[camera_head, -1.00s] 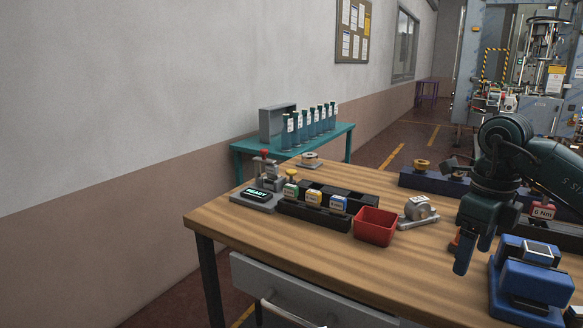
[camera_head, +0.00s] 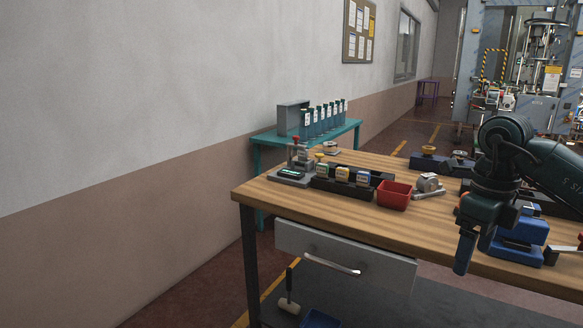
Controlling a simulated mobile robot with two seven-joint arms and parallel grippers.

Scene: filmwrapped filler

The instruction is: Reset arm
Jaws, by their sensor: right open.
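My right gripper (camera_head: 476,243) hangs with its fingers pointing down in front of the wooden table's (camera_head: 300,204) right part. It holds nothing that I can see and is open. My right arm comes in from the right edge and hides part of the tabletop. A blue device (camera_head: 520,236) stands on the table just right of the fingers. My left gripper is out of view.
On the table are a red bin (camera_head: 394,196), a black rack (camera_head: 340,187) with small coloured blocks, and a grey tape dispenser (camera_head: 428,184). A teal side table (camera_head: 262,140) carries several bottles. A drawer (camera_head: 345,255) sits under the tabletop; a mallet (camera_head: 289,296) is below.

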